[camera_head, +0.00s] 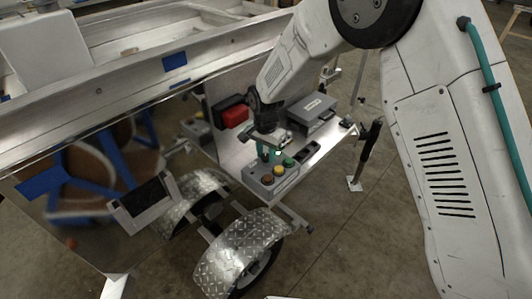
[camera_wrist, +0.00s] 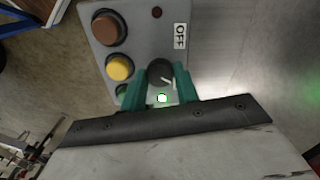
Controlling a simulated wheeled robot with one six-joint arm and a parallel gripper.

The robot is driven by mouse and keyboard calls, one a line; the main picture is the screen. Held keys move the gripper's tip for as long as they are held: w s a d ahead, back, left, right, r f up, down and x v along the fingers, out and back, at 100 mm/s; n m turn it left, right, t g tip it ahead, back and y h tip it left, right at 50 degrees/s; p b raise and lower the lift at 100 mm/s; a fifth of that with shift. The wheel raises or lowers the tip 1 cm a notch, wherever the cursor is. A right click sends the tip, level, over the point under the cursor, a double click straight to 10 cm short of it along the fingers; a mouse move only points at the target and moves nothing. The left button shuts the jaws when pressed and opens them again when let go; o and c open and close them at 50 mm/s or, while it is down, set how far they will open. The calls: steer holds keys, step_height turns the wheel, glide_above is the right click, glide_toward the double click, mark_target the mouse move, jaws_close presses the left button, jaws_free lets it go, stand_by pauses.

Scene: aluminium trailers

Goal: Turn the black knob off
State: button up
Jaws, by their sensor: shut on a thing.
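The grey control box (camera_head: 258,187) stands on the metal shelf of the trailer in the head view. In the wrist view its panel (camera_wrist: 138,32) carries a brown-red button (camera_wrist: 109,28), a yellow button (camera_wrist: 119,67), a green button, and an "OFF" label (camera_wrist: 180,36). The black knob (camera_wrist: 160,72) has a white mark and sits between the teal fingers of my gripper (camera_wrist: 160,88), which is shut on it. A lit round white-green lamp (camera_wrist: 162,98) shows just below the knob. In the head view my gripper (camera_head: 269,154) reaches down onto the box from above.
A red and black box (camera_head: 231,112) stands behind on the shelf. A grey case (camera_head: 312,113) sits to the right of my gripper. Below are the trailer's diamond-plate fenders (camera_head: 240,252). Open concrete floor lies to the right.

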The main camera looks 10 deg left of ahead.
mark_target(266, 156)
steer(key=n, duration=1.2)
steer(key=shift+n, duration=1.9)
steer(key=o, duration=1)
steer(key=shift+c, duration=0.2)
steer(key=shift+r, duration=0.1)
step_height(266, 156, up, 8)
steer(key=shift+f, duration=0.15)
